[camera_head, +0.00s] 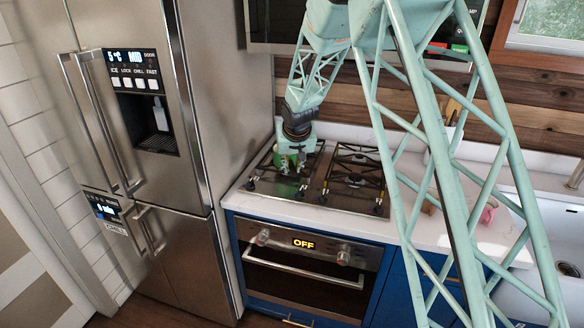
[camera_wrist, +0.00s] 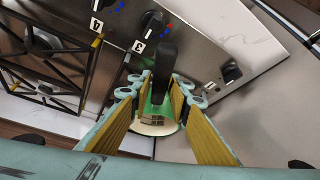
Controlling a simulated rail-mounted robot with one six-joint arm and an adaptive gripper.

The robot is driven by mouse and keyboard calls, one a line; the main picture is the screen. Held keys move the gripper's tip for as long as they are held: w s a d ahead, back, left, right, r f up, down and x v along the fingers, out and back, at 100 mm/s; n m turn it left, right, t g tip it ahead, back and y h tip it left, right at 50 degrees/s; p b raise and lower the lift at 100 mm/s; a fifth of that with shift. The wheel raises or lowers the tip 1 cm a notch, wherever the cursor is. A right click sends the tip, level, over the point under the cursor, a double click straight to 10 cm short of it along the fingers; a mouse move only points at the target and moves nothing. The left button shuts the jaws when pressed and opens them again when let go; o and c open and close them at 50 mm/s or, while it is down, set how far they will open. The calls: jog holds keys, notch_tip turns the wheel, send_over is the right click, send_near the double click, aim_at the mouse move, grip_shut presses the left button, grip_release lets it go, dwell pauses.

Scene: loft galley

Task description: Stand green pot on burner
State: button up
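The green pot (camera_wrist: 158,108) shows between my fingers in the wrist view, with its black handle (camera_wrist: 167,65) pointing up the picture and a pale round opening nearest the camera. In the head view the pot (camera_head: 281,161) is partly hidden behind my gripper (camera_head: 293,166), over the left part of the cooktop. My gripper (camera_wrist: 161,86) has its yellow-padded fingers on either side of the pot. I cannot tell whether the pads press on it. The burners (camera_head: 356,178) have black grates. I cannot tell whether the pot's base touches a grate.
The steel oven front (camera_head: 305,262) reads OFF under the cooktop. The fridge (camera_head: 150,130) stands close on the left. White counter (camera_head: 412,200) and a sink (camera_head: 540,215) lie to the right, with a pink object (camera_head: 488,214) there. My arm hides part of the counter.

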jog(key=o, duration=0.3)
jog(key=shift+s+r, duration=0.1)
jog(key=shift+v, duration=5.9)
